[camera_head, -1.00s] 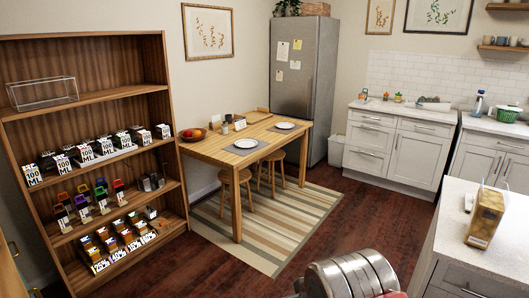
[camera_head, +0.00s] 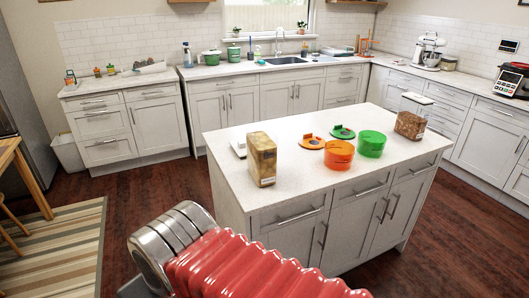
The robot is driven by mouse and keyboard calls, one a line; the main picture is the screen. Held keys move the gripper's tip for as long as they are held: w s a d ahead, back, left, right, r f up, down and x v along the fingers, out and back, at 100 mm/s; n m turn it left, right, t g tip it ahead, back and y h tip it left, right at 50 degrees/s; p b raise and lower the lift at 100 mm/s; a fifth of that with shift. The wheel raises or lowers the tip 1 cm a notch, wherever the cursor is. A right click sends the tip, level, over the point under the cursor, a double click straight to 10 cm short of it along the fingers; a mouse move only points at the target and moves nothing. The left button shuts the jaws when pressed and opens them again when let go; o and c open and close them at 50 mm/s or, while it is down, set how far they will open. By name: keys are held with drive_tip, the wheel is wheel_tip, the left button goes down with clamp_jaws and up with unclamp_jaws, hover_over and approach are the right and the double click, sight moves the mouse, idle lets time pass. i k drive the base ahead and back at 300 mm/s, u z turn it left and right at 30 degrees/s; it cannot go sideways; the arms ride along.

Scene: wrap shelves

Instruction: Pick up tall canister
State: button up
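Two clear canisters with brown contents stand upright on the white kitchen island (camera_head: 225,185). One canister (camera_head: 262,160) is near the island's left front. The other canister (camera_head: 411,117), with a white lid, is at the right end. I cannot tell for sure which of the two is the tall canister. Both stand free, with nothing touching them. My arm, with red bellows and metal rings, fills the bottom foreground. My gripper is not in view.
Between the canisters are an orange container (camera_head: 338,155), a green container (camera_head: 371,144), an orange lid (camera_head: 311,141) and a green lid (camera_head: 342,132). A white object (camera_head: 239,147) is behind the left canister.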

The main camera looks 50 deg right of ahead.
sight(262, 142)
drive_tip(key=z, duration=0.5)
drive_tip(key=i, duration=0.95)
drive_tip(key=z, duration=0.5)
